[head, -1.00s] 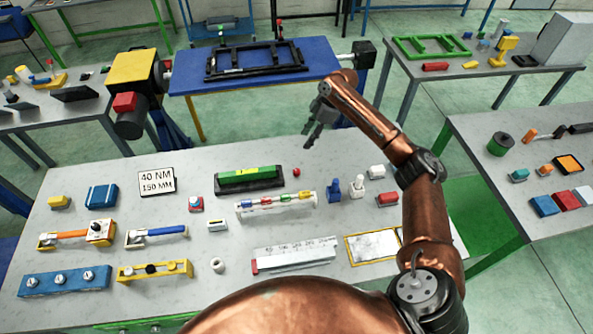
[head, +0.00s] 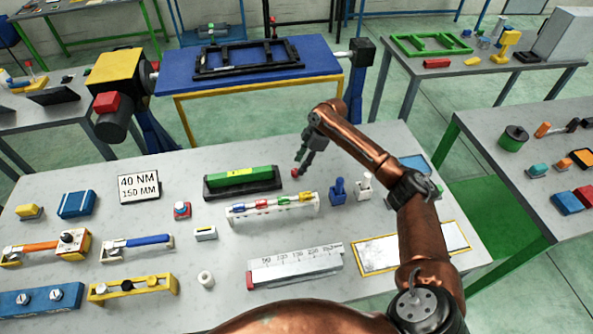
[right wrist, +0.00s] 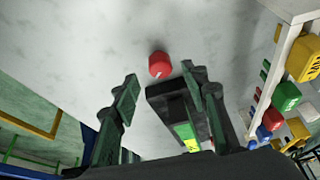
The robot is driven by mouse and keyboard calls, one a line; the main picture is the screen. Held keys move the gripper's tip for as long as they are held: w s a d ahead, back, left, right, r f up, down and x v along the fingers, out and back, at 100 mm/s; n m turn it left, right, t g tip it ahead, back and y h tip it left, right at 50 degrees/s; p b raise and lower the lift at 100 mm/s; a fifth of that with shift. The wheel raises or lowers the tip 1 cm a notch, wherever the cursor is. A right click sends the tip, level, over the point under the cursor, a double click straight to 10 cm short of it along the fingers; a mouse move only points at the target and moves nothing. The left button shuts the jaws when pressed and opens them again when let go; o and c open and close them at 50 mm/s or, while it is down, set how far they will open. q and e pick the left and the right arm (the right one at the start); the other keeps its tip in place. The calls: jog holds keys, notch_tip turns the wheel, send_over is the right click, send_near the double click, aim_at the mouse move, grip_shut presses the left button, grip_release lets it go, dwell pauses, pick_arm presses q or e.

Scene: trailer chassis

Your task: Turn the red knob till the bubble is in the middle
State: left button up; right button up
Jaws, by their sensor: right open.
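The red knob (head: 294,172) is small and sits just off the right end of a green level (head: 228,178) in a black base (head: 214,194). The level has a yellow vial window (head: 240,171); the bubble is too small to make out. My right gripper (head: 301,168) is open, its fingers pointing down right beside the knob. In the right wrist view the knob (right wrist: 159,65) lies just beyond the gap between the open fingertips (right wrist: 160,80), with the black base (right wrist: 165,92) behind them. I cannot tell whether they touch it. My left gripper is not in view.
A rack of colored pieces (head: 272,207), a blue peg-like piece (head: 338,190) and a white one (head: 364,187) stand near the knob. A ruled scale block (head: 295,265) lies nearer me. A sign reading 40 NM, 150 MM (head: 138,187) stands left of the level.

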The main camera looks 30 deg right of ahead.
aim_at(296, 170)
jog(key=shift+x, duration=2)
jog(key=shift+c, duration=0.5)
